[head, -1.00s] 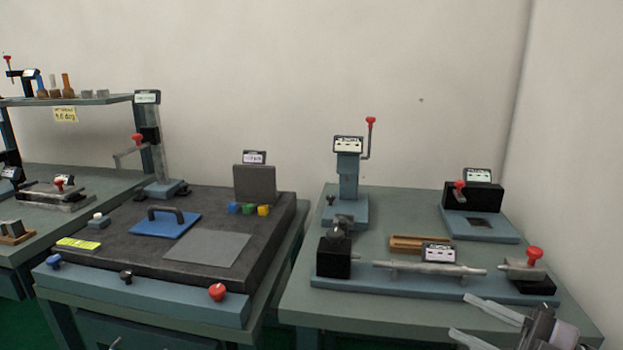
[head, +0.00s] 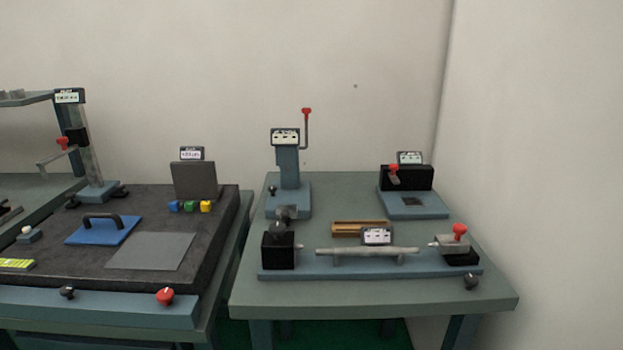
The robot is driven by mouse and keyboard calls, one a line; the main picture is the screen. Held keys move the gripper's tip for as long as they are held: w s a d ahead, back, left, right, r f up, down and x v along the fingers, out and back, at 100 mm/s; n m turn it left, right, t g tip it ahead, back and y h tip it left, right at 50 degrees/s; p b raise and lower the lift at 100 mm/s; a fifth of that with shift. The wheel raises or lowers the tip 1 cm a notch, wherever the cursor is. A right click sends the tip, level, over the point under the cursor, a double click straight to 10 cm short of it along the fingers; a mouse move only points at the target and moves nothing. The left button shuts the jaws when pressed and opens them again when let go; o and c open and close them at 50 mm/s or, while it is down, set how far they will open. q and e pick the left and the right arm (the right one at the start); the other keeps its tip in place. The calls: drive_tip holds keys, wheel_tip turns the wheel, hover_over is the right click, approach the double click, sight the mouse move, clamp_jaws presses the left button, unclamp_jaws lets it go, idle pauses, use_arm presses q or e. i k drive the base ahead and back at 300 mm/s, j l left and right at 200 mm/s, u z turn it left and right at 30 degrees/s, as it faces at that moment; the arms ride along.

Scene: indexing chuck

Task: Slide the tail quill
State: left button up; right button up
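The tail quill unit (head: 451,243) is a grey metal block with a red knob (head: 459,230) on top. It sits on a black block at the right end of the blue indexing base (head: 330,270). The black indexing chuck head (head: 279,250) stands at the left end. A grey bar (head: 366,251) lies between them on short supports; its right end is close to the quill, and I cannot tell whether they touch. Neither of my grippers shows in the head view now.
A display (head: 377,235) and a wooden tray (head: 358,227) stand behind the bar. A press-like stand (head: 288,180) and a black fixture (head: 406,178) are farther back. A dark knob (head: 471,281) is at the front right. The bench (head: 385,297) is clear in front.

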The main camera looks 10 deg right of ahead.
sight(457, 244)
drive_tip(key=z, duration=1.2)
